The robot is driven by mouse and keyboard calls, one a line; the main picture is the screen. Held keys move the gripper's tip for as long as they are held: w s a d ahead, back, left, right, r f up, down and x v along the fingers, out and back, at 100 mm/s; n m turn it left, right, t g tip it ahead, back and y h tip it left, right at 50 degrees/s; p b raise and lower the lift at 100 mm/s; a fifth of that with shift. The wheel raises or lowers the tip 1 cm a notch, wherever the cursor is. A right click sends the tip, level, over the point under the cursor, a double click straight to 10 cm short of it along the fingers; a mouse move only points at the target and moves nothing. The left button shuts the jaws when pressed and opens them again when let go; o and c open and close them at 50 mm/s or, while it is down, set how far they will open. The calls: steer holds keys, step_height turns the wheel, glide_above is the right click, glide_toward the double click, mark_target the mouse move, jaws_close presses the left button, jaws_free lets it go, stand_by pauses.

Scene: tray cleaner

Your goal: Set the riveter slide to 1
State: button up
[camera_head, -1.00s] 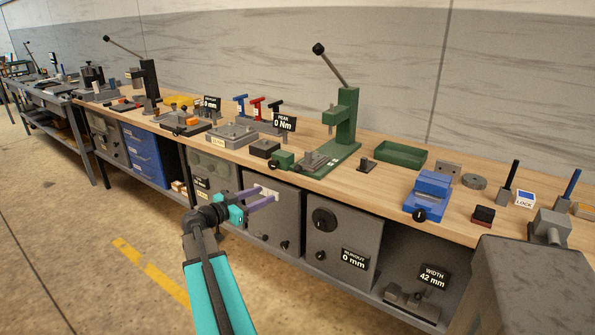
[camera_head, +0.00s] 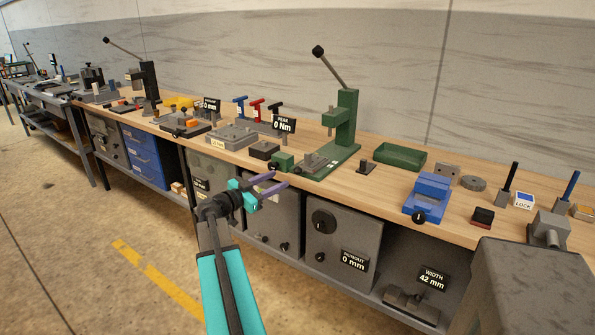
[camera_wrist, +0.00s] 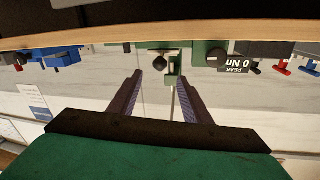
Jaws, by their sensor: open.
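A green lever press (camera_head: 345,130) stands on the bench, probably the riveter, though I see no readable label on it. No slide marks are readable.
The bench's wooden edge (camera_wrist: 90,36) crosses close to my fingers. A "PEAK 0 Nm" sign (camera_head: 283,124) and a grey plate fixture (camera_head: 231,135) stand left of the press. A green tray (camera_head: 400,156) and blue vise (camera_head: 430,192) are to the right.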

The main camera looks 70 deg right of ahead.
mark_target(298, 170)
steer(key=p+x, duration=0.2)
steer(key=x, duration=0.9)
steer(key=shift+d, duration=0.15)
steer(key=shift+c, duration=0.4)
jaws_close()
